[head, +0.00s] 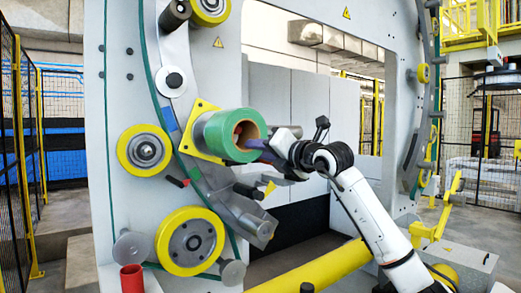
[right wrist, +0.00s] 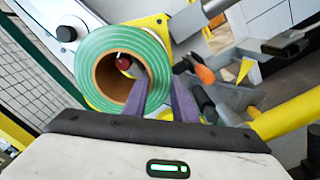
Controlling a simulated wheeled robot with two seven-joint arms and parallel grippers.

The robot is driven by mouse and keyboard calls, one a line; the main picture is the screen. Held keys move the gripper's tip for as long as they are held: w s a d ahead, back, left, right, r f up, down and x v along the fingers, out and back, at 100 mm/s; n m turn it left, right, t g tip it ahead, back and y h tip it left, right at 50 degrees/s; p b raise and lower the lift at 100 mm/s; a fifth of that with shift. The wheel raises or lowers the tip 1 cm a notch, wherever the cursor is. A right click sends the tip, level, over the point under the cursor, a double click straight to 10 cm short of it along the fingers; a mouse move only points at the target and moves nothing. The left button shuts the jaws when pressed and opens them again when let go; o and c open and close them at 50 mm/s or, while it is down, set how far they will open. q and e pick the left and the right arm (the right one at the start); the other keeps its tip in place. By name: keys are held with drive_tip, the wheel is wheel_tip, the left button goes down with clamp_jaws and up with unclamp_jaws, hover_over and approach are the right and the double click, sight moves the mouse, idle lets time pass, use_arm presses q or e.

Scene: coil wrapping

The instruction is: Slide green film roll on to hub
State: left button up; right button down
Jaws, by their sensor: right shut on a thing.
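The green film roll (head: 216,136) has a brown cardboard core and sits in front of a yellow plate (head: 203,106) on the machine's curved arm. In the right wrist view the roll (right wrist: 93,72) faces me, and a dark red tip (right wrist: 123,62), apparently the hub's end, shows inside its core. In the right wrist view, one purple finger of this gripper (right wrist: 163,82) reaches into the core and the other is outside. My left gripper is not in view.
Yellow-rimmed rollers (head: 143,150) stand left of and below the roll. A grey bracket (head: 245,215) juts out under it. A red cylinder (head: 131,279) stands at lower left. A long yellow bar (head: 315,268) crosses below my right arm.

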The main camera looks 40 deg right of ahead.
drive_tip(key=shift+w+d+r+p, duration=0.15)
drive_tip(key=shift+w+r+p, duration=0.05)
drive_tip(key=shift+w+p, duration=0.6)
drive_tip(key=shift+w+d+r+p, duration=0.15)
drive_tip(key=shift+w+p, duration=0.45)
drive_tip(key=shift+w, duration=0.4)
drive_tip(key=shift+w+d+p, duration=0.15)
drive_tip(key=shift+w+p, duration=1.45)
drive_tip(key=shift+w, duration=0.45)
drive_tip(key=c, duration=1.4)
unclamp_jaws()
drive_tip(key=shift+o, duration=0.2)
drive_tip(key=shift+f, duration=0.1)
